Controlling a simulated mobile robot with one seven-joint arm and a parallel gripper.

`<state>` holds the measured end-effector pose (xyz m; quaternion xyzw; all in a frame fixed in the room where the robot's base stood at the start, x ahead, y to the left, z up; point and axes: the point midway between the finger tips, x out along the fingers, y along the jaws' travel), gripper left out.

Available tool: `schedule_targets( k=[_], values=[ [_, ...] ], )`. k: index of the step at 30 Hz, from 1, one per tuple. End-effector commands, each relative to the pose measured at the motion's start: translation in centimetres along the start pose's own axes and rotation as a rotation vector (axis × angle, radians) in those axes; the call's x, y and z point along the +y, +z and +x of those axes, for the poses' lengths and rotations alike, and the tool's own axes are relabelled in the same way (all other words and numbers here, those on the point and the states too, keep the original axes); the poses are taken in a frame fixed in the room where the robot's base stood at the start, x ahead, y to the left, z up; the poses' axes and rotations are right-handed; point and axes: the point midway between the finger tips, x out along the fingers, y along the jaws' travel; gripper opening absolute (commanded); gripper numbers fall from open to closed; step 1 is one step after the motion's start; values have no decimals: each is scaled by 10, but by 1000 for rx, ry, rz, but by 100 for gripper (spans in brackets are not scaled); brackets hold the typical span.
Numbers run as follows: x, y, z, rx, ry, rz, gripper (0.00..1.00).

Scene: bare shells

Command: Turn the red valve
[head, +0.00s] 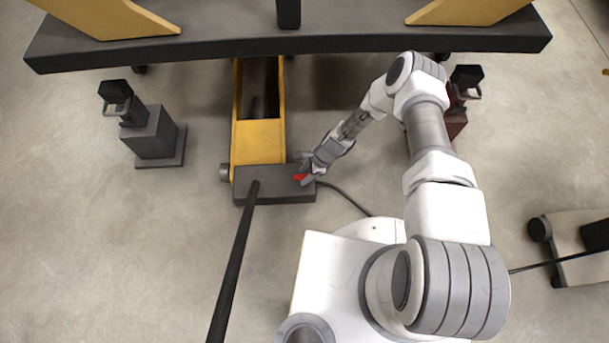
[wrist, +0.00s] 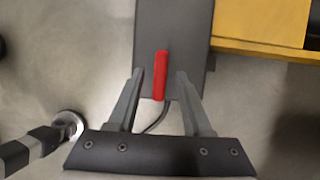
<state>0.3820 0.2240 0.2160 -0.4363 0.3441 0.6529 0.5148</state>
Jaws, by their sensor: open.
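The red valve (head: 300,177) is a small red lever on top of a dark grey block (head: 278,197) at the front end of a yellow jack. In the wrist view the valve (wrist: 160,75) is a narrow red bar pointing away from me. My gripper (head: 307,170) is at the right end of the block, next to the valve. In the wrist view my gripper (wrist: 160,78) is open, with one finger on each side of the bar's near part. Gaps show between the bar and both fingers. The height of the fingertips relative to the valve is hard to tell.
A long black handle (head: 235,255) rises from the block toward me. The yellow jack body (head: 259,140) runs back under a dark beam (head: 330,44). A grey stand (head: 153,135) is at the left. A cable (head: 345,196) leaves the block's right side.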

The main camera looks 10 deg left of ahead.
Motion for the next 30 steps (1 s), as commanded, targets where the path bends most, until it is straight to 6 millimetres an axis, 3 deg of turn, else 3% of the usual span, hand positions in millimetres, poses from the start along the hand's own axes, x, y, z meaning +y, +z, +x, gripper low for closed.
schedule_targets(
  k=[10, 19, 30],
  values=[
    [0, 0, 4, 0, 0, 0, 50],
    [0, 0, 4, 0, 0, 0, 0],
    [0, 0, 4, 0, 4, -10, 0]
  ],
)
